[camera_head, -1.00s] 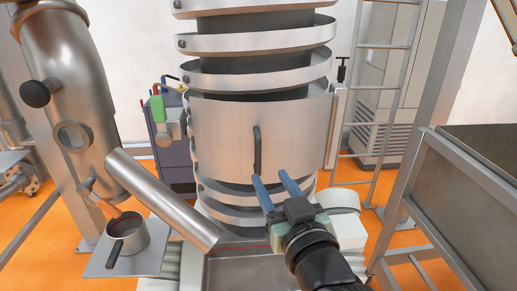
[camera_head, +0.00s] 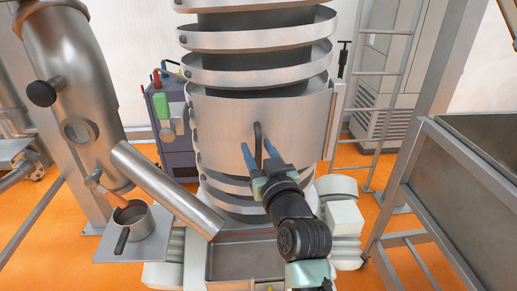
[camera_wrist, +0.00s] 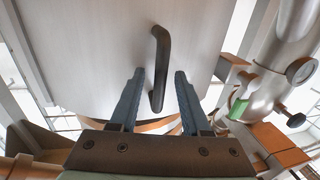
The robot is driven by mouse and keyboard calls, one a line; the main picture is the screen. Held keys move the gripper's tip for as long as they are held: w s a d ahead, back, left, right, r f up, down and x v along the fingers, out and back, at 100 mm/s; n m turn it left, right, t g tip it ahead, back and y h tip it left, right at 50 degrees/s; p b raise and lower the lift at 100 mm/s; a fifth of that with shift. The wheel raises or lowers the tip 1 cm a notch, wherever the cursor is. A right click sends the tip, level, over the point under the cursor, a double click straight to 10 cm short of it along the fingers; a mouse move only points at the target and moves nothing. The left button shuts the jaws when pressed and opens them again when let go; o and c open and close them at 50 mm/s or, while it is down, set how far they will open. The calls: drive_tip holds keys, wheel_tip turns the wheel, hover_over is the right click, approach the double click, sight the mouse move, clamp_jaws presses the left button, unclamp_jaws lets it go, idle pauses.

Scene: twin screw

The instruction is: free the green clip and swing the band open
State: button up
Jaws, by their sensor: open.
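The wide metal band (camera_head: 225,115) wraps the front of the ringed column and looks closed. Its dark upright handle (camera_head: 258,140) is at the front; it also shows in the wrist view (camera_wrist: 159,60). The green clip (camera_head: 162,105) sticks out at the band's left edge, and it shows at the right in the wrist view (camera_wrist: 237,108). I cannot tell whether it is latched. My gripper (camera_head: 256,144) is open, with its blue fingers on either side of the handle's lower part. In the wrist view the handle lies between the fingers (camera_wrist: 159,76), with a gap on both sides.
A slanted metal pipe (camera_head: 165,188) and a small cup on a plate (camera_head: 140,235) are at the left. A metal trough (camera_head: 240,260) lies below the column. A hopper on a frame (camera_head: 450,175) stands at the right. A ladder (camera_head: 395,95) is behind.

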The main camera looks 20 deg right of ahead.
clamp_jaws()
idle(1.3)
